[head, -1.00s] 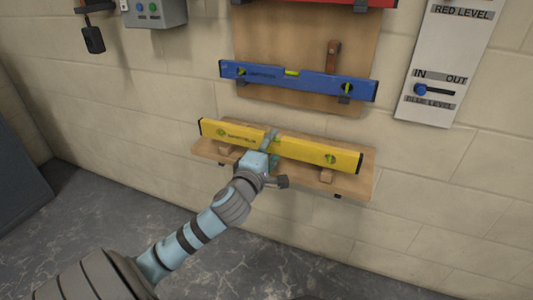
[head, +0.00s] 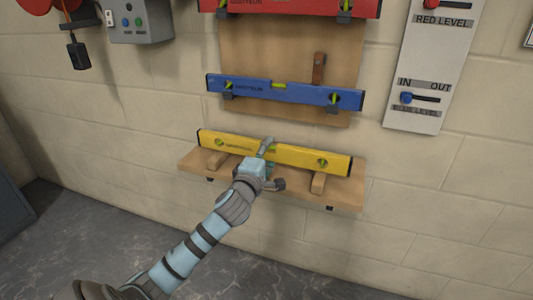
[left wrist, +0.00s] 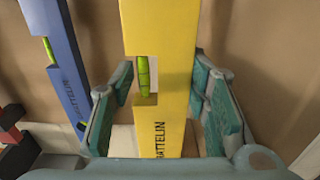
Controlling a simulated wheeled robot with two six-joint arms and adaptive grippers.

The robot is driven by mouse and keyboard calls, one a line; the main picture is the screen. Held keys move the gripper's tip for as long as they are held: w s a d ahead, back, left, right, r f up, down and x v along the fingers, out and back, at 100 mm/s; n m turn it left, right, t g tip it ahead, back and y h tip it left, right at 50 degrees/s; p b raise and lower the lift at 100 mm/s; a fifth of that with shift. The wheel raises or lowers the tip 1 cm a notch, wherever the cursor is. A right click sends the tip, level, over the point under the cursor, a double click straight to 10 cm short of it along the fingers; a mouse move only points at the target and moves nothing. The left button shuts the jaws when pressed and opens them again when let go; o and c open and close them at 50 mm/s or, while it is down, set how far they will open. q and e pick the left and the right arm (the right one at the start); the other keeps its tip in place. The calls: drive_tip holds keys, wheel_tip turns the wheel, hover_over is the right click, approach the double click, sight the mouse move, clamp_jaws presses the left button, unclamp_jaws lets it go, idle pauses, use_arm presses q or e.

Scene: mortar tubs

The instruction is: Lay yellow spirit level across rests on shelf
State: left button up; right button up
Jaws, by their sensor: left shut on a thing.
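The yellow spirit level (head: 310,158) lies lengthwise along the wooden shelf (head: 345,196) on the wall, passing over the left rest (head: 216,160) and the right rest (head: 319,183). Both rests stick out in front of it. I cannot tell whether it touches them. My left gripper (head: 268,158) is shut on the level near its middle, from the front. In the left wrist view the level (left wrist: 178,60) stands between the two finger pads of the left gripper (left wrist: 160,92), its green vial showing. My right gripper is not in view.
A blue level (head: 300,94) hangs on a wooden board (head: 290,52) above the shelf, with a red level (head: 290,6) higher up. A panel with sliders (head: 425,70) is at the right, a grey control box (head: 140,20) at the upper left. The wall right of the shelf is bare.

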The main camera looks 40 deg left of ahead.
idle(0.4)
use_arm(q)
drive_tip(key=o, duration=1.3)
drive_tip(key=shift+r, duration=0.1)
drive_tip(key=shift+s+d, duration=0.1)
drive_tip(key=shift+s, duration=0.15)
drive_tip(key=p+v, duration=0.1)
drive_tip(key=v, duration=0.7)
drive_tip(key=shift+s+d, duration=0.1)
drive_tip(key=shift+s, duration=0.15)
